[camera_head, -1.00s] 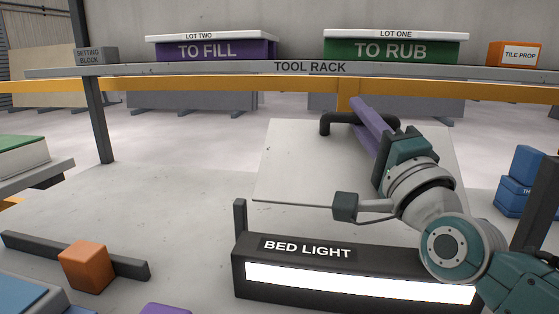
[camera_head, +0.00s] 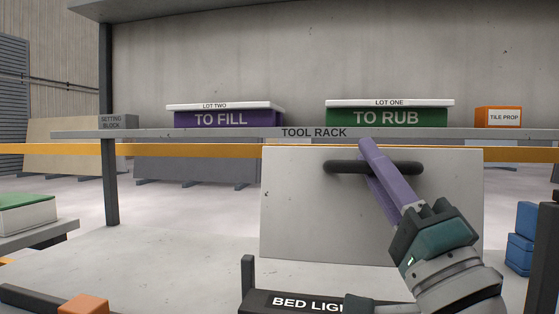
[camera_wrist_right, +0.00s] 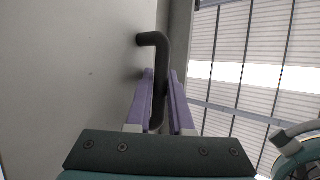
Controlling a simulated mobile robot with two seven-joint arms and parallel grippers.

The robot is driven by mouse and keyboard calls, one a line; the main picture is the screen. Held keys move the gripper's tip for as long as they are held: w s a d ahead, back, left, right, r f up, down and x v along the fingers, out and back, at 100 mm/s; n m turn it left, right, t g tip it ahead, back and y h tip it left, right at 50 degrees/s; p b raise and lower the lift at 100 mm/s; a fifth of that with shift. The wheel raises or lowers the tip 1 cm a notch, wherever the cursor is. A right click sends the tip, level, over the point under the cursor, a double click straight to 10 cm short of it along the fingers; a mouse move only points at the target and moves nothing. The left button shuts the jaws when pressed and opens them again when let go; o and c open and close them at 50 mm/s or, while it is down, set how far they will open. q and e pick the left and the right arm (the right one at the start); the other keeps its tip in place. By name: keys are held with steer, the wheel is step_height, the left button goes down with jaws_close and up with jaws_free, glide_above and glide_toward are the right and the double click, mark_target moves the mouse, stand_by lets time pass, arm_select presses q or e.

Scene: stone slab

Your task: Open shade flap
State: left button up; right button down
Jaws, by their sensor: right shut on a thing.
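The shade flap (camera_head: 300,215) is a pale grey panel standing nearly upright behind the bed light (camera_head: 290,303), with its face towards me. A black bar handle (camera_head: 343,167) runs across its upper part. My right gripper (camera_head: 369,158) reaches up from the lower right with its purple fingers at the handle. The right wrist view shows the two fingers (camera_wrist_right: 160,80) shut on the black handle (camera_wrist_right: 158,42), one on each side, with the flap (camera_wrist_right: 70,75) to the left. My left gripper is out of view.
A tool rack (camera_head: 230,133) spans behind the flap, carrying a purple TO FILL box (camera_head: 225,119), a green TO RUB box (camera_head: 385,117) and an orange tile prop (camera_head: 497,117). Blue blocks (camera_head: 522,240) stand at the right. An orange block (camera_head: 84,304) lies lower left.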

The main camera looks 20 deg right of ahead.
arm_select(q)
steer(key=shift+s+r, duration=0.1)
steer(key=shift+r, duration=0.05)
arm_select(e)
steer(key=shift+s+a, duration=0.5)
steer(key=shift+s, duration=0.1)
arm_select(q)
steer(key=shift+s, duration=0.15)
arm_select(e)
steer(key=shift+s, duration=0.15)
steer(key=c, duration=1.1)
jaws_free()
steer(key=shift+s+a+f, duration=0.1)
steer(key=shift+f, duration=0.05)
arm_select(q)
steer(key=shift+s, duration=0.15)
arm_select(e)
steer(key=shift+f, duration=0.15)
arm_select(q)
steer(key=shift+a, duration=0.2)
arm_select(e)
steer(key=shift+f, duration=0.2)
steer(key=shift+f, duration=0.1)
